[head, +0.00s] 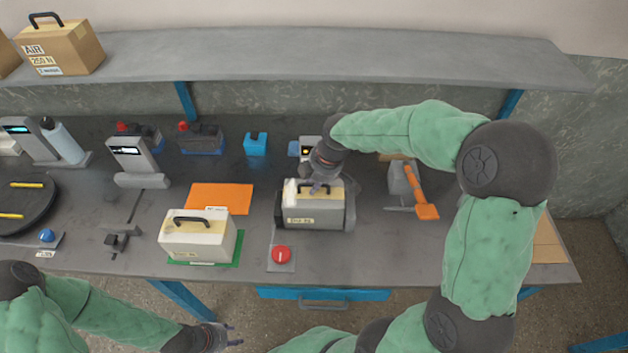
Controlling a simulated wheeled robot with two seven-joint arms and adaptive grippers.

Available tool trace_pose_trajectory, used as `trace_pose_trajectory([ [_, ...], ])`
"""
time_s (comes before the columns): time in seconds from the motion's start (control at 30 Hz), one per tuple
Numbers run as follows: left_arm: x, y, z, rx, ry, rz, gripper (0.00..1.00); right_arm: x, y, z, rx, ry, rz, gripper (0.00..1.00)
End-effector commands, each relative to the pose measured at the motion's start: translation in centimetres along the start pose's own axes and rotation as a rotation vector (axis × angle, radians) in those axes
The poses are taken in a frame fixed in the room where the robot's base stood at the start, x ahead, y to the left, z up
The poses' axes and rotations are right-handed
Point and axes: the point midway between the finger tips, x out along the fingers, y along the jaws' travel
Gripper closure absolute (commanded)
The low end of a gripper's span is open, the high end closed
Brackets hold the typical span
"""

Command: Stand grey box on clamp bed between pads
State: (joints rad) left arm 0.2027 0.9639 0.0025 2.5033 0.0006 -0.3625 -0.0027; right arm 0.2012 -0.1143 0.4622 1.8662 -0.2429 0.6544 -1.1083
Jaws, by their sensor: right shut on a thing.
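The grey box (308,214) with a yellow label and a dark top handle is upright at the middle of the bench. My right gripper (318,188) comes from above and is shut on its handle. The clamp (350,218) shows as dark grey parts beside the box's right side, and a pale part (290,192) shows at its upper left. The clamp bed is mostly hidden by the box, and I cannot tell whether the box touches it. My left gripper (233,336) is open and empty, low in front of the bench edge.
A white box (197,238) on a green mat and an orange mat (219,198) lie to the left. A red button (281,254) is in front of the clamp. A shelf (300,55) runs above the back.

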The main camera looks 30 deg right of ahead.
Motion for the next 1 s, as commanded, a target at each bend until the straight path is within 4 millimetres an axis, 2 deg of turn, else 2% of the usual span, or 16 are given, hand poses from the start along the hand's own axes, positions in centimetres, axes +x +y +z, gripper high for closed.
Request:
trace_pose_trajectory([
  [0.23, 0.1, -0.1, 0.0, 0.000, 0.000, 0.000, 0.60, 0.0, 0.2, 0.0, 0.001, 0.003, 0.007, 1.00],
  [0.27, 0.1, -0.1, 0.0, 0.000, 0.000, 0.000, 0.60, 0.2, 0.0, 0.1, 0.000, 0.000, 0.000, 0.79],
  [0.33, 0.1, 0.0, 0.0, 0.000, 0.000, 0.000, 0.60, 0.2, 0.0, 0.0, 0.000, 0.000, 0.000, 0.60],
  [0.77, -0.2, 0.1, 0.0, 0.000, 0.000, 0.000, 0.60, -0.3, 0.1, -0.1, 0.001, 0.000, 0.001, 0.58],
  [0.87, -0.5, 0.2, 0.0, 0.000, 0.000, 0.000, 0.60, -1.5, 0.1, -0.1, 0.001, 0.000, 0.002, 0.58],
  [1.0, -1.3, 0.5, 0.0, 0.000, 0.000, 0.000, 0.60, -4.2, 0.1, -0.1, 0.002, 0.001, 0.003, 0.58],
])
